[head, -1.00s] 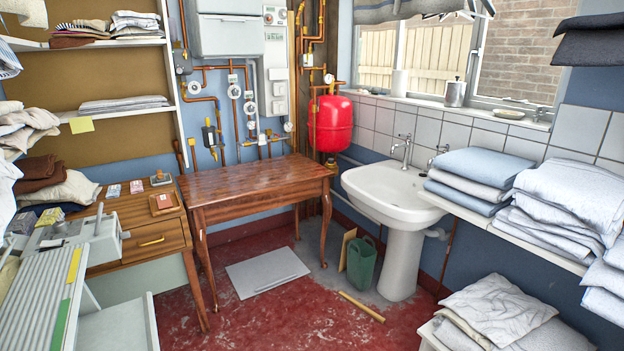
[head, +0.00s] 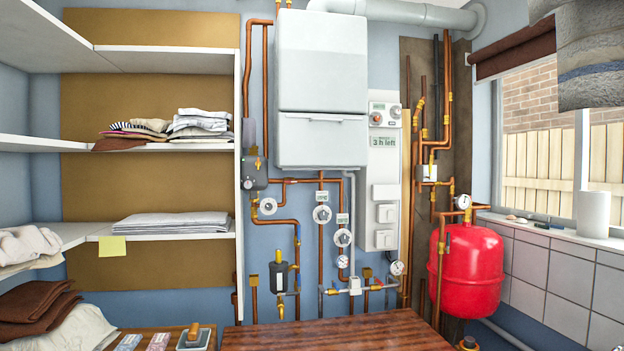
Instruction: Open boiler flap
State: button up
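The boiler (head: 322,62) is a pale grey-white box on the blue wall, in the upper middle of the head view. Its lower front is a separate panel, the flap (head: 322,142), with a lip along its top edge. The flap looks closed, flush below the upper casing. My gripper is not in view.
A wooden table (head: 335,335) stands below the boiler. Copper pipes with gauges and valves run under and beside it. A control panel (head: 384,170) is to its right, then a red tank (head: 466,270). Shelves with folded cloth (head: 170,221) are at left.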

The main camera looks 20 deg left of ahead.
aim_at(306, 139)
jog(key=i+j+u, duration=0.25)
jog(key=i, duration=0.55)
jog(key=i+u, duration=0.25)
jog(key=i, duration=0.5)
